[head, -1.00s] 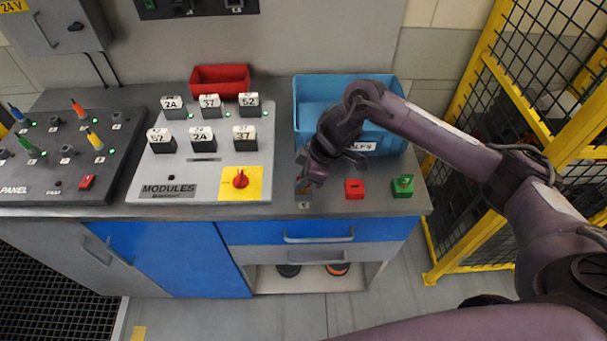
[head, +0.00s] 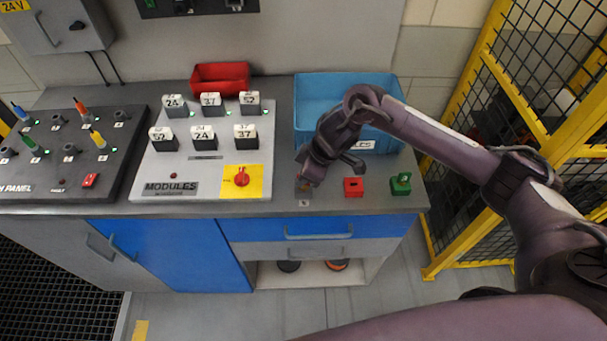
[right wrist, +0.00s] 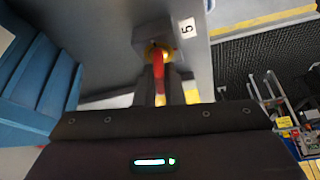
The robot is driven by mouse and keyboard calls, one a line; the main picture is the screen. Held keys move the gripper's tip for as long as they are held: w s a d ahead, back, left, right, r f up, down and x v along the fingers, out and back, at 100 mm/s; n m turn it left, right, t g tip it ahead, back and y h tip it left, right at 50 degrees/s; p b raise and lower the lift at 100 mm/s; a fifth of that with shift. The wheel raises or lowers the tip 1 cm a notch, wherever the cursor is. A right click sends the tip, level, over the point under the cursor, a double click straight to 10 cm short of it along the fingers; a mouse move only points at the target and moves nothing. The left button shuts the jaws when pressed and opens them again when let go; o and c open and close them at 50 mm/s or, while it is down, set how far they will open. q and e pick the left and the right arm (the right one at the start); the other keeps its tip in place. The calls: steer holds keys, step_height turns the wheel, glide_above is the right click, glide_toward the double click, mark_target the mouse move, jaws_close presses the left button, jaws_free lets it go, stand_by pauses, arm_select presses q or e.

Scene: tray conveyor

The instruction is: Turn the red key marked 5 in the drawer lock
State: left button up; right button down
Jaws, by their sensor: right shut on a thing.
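The red key (right wrist: 160,77) is held between the fingers of my right gripper (right wrist: 168,88), with its end at a brass-coloured lock (right wrist: 155,50). How deep the key sits in the lock cannot be told. A white label marked 5 (right wrist: 187,28) is beside the lock; it also shows at the bench's front edge in the head view (head: 304,203). In the head view my right gripper (head: 304,185) points down over this spot and hides most of the key and lock. My left gripper is not in view.
A red block (head: 353,187) and a green block (head: 401,184) stand right of my gripper. A blue bin (head: 318,90) is behind my arm. The modules panel (head: 215,190) with a yellow switch plate (head: 229,185) is left. The drawer (head: 267,230) beneath is closed.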

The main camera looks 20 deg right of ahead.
steer(key=shift+m+t+h+p, duration=0.45)
steer(key=shift+m+p, duration=1.05)
steer(key=shift+p, duration=0.55)
